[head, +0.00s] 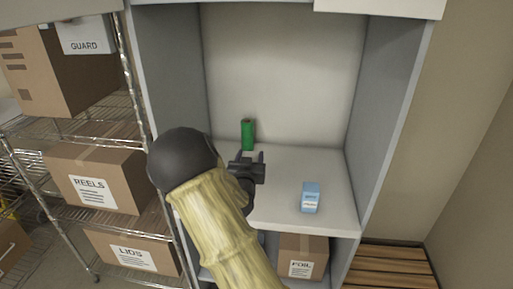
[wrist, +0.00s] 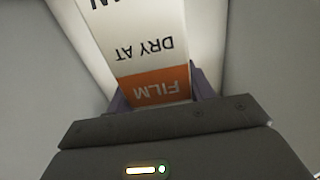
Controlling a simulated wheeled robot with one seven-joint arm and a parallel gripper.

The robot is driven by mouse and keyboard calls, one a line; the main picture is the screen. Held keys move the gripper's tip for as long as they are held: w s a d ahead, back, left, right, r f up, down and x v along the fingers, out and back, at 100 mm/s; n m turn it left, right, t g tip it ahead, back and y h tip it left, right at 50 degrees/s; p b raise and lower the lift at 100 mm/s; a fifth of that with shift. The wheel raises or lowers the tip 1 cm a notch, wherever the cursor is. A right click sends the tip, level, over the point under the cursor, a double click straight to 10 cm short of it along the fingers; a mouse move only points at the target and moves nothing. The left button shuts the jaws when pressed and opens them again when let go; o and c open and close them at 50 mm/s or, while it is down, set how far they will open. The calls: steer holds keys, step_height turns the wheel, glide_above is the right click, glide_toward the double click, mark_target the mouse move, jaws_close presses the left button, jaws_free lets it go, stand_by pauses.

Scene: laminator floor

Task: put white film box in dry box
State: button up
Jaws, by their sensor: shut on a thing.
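My gripper (head: 250,168) reaches into a white-walled shelf bay in the head view. In the wrist view, my gripper (wrist: 160,92) is shut on the white film box (wrist: 138,30), which has an orange band and the words FILM and DRY AT, upside down in the picture. The box sits between the two fingers and extends beyond the top of that view. I cannot make out the box in the head view. I cannot tell which thing in view is the dry box.
A green cylinder (head: 248,134) stands at the back of the bay's shelf (head: 285,163). A small blue and white box (head: 310,197) stands at the front right. A wire rack with cartons labelled REELS (head: 97,180) and LIDS (head: 132,253) is at left. A FOIL carton (head: 303,257) is below the shelf.

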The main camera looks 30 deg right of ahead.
steer(key=s+a+f+n+t+y+p, duration=0.1)
steer(key=s+a+f+n+y+p, duration=0.1)
steer(key=a+p, duration=0.5)
steer(key=s+a+f+n+t+y+p, duration=0.2)
steer(key=s+a+n+y+p, duration=0.2)
steer(key=p, duration=1)
steer(key=s+a+y, duration=0.2)
steer(key=a+y, duration=0.1)
steer(key=a, duration=0.1)
steer(key=shift+s+a+f+n+y, duration=0.2)
steer(key=shift+a+n+y, duration=0.1)
steer(key=shift+y, duration=0.1)
steer(key=shift+w+d, duration=0.1)
